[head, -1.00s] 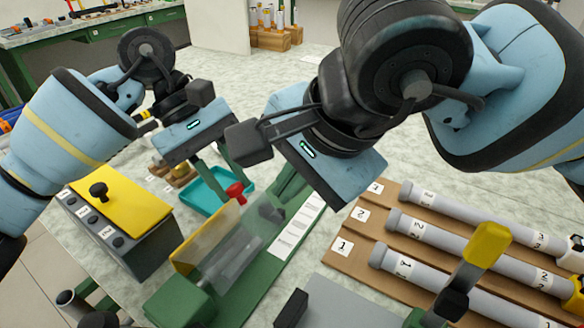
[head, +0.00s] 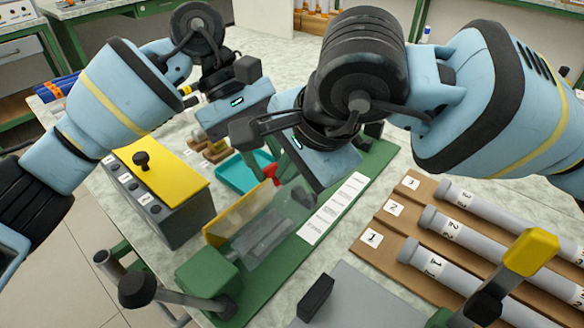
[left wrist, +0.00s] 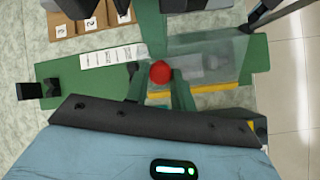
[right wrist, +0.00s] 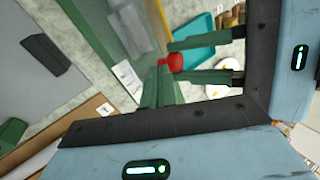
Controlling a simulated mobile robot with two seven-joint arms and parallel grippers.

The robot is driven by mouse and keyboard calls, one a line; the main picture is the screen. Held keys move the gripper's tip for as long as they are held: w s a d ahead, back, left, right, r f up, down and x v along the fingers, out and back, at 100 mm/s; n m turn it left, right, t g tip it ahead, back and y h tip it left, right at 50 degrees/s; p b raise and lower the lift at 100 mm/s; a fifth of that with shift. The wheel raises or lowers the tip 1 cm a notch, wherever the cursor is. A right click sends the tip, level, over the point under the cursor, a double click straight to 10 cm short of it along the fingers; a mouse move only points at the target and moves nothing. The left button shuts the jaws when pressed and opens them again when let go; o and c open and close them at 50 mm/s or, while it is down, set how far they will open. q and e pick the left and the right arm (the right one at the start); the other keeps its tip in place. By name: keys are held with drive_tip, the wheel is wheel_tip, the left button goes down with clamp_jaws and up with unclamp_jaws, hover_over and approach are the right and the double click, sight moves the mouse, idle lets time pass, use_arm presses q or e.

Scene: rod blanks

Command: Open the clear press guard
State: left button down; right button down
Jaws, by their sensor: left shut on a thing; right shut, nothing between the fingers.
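The clear press guard (head: 282,208) is a see-through panel with a yellow strip, on the green press bed (head: 262,283). It also shows in the left wrist view (left wrist: 215,55). A red knob (head: 270,174) is at the guard's far end. My left gripper (left wrist: 160,80) is shut on the red knob, its green fingers on either side of it. My right gripper (right wrist: 160,75) is shut and empty, its fingertips close beside the red knob; whether they touch is unclear. The right gripper body partly hides the guard's far end in the head view.
A grey box with a yellow top (head: 168,170) stands left of the press. A teal tray (head: 232,176) lies behind it. Numbered grey rods on a brown rack (head: 395,235) lie at right. A yellow-handled lever (head: 530,252) stands at front right.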

drive_tip(key=shift+w+a+r, duration=0.15)
drive_tip(key=shift+w+a, duration=0.1)
drive_tip(key=shift+a, duration=0.05)
use_arm(q)
drive_tip(key=shift+s+d, duration=0.15)
use_arm(e)
drive_tip(key=shift+w+a+r, duration=0.15)
drive_tip(key=shift+r, duration=0.05)
use_arm(q)
drive_tip(key=c, duration=1.2)
unclamp_jaws()
use_arm(e)
drive_tip(key=shift+a+f, duration=0.1)
use_arm(q)
drive_tip(key=shift+o, duration=0.2)
drive_tip(key=shift+w+a+r, duration=0.3)
drive_tip(key=shift+a+r, duration=0.05)
drive_tip(key=shift+r, duration=0.05)
drive_tip(key=v, duration=1.1)
use_arm(e)
drive_tip(key=shift+f, duration=0.1)
